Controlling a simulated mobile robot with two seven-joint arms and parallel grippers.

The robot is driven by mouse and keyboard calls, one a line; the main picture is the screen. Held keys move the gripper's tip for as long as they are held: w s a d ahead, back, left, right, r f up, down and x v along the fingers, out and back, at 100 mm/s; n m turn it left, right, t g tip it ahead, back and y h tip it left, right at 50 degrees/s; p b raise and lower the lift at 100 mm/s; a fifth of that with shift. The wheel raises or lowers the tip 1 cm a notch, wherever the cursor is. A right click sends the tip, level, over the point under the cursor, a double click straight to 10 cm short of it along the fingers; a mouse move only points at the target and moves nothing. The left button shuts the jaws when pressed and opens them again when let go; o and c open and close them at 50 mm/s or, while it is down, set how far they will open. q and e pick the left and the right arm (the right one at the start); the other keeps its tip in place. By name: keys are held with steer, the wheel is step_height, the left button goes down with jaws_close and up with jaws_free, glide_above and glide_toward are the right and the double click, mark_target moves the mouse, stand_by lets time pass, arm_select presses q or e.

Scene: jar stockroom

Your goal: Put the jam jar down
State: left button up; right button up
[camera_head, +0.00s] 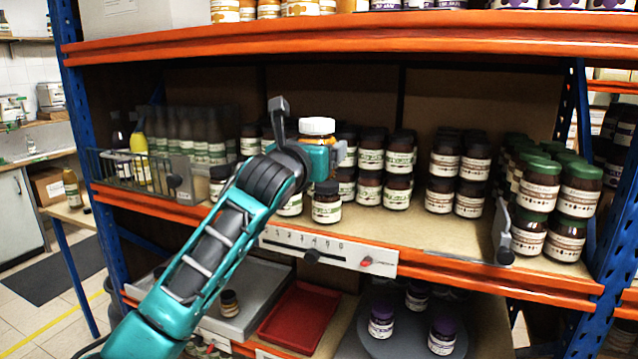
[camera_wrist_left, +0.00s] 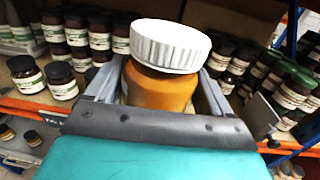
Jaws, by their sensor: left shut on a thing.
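The jam jar (camera_head: 317,127), with a white ribbed lid and orange contents, is held upright in my left gripper (camera_head: 325,152) in front of the middle shelf (camera_head: 430,237). In the left wrist view the jar (camera_wrist_left: 165,84) sits between the two fingers of the gripper (camera_wrist_left: 160,95), which is shut on it. Its lower part is hidden by the gripper. The jar appears above the shelf board; I cannot tell how far it is from the jars behind. My right gripper does not show.
Dark-lidded jars (camera_head: 327,203) and green-lidded jars (camera_head: 540,184) crowd the middle shelf. A wire basket (camera_head: 113,168) of bottles stands left, and a numbered strip (camera_head: 328,249) runs along the front edge. Below are a red tray (camera_head: 300,317) and a round grey plate (camera_head: 382,346) with purple-lidded jars.

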arm_select(q)
steer(key=s+a+f, duration=0.4)
steer(key=s+f, duration=0.1)
steer(key=f, duration=0.5)
steer(key=s+a+f+n+y, duration=0.1)
steer(key=s+a+f+y, duration=0.1)
steer(key=s+a+f, duration=0.2)
steer(key=s+a+f+n+y, duration=0.1)
steer(key=s+a+f, duration=0.4)
steer(key=s, duration=0.5)
steer(key=s+a+f+n+t+y, duration=0.1)
steer(key=s+a+f+y, duration=0.1)
steer(key=s+a+f, duration=0.3)
steer(key=s, duration=0.2)
steer(key=shift+s+a+n+y, duration=0.3)
steer(key=shift+a+n+y, duration=0.05)
steer(key=shift+n+y, duration=0.05)
steer(key=shift+w, duration=0.15)
